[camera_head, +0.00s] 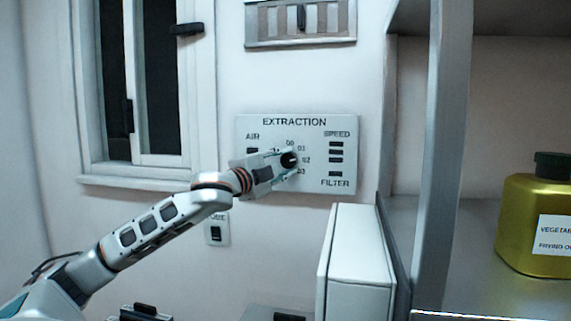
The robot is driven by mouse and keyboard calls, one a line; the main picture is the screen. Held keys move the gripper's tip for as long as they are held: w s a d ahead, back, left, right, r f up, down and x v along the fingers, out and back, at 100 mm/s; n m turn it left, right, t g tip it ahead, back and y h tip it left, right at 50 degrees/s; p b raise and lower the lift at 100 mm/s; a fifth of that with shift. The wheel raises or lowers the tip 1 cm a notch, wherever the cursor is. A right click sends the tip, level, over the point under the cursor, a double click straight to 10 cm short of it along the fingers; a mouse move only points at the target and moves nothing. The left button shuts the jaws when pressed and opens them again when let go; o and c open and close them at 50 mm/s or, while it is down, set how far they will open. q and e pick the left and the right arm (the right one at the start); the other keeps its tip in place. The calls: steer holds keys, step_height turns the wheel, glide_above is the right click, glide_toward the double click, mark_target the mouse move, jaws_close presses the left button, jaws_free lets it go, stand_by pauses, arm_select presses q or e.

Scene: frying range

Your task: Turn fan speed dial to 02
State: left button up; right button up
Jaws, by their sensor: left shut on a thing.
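The extraction panel (317,130) is mounted on the wall in the middle of the head view, labelled AIR, SPEED and FILTER. The fan speed dial (289,160) is a dark round knob at its centre, with the marks 00, 01, 02 and 03 around its upper and right side. My left gripper (286,160) reaches in from the left and is shut on the dial. Its fingers partly cover the dial, and I cannot tell which mark the dial points to. My right gripper is not in view.
A window (188,100) is on the left, with a small wall switch (216,231) below the arm. A white box-like unit (360,250) stands below the panel. A shelf post (441,150) and a yellow oil container (530,225) are on the right.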

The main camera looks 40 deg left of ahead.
arm_select(q)
steer(key=shift+r+m+g, duration=0.1)
steer(key=shift+m+g, duration=0.3)
steer(key=shift+m, duration=0.8)
steer(key=shift+m+h, duration=0.3)
steer(key=o, duration=1.1)
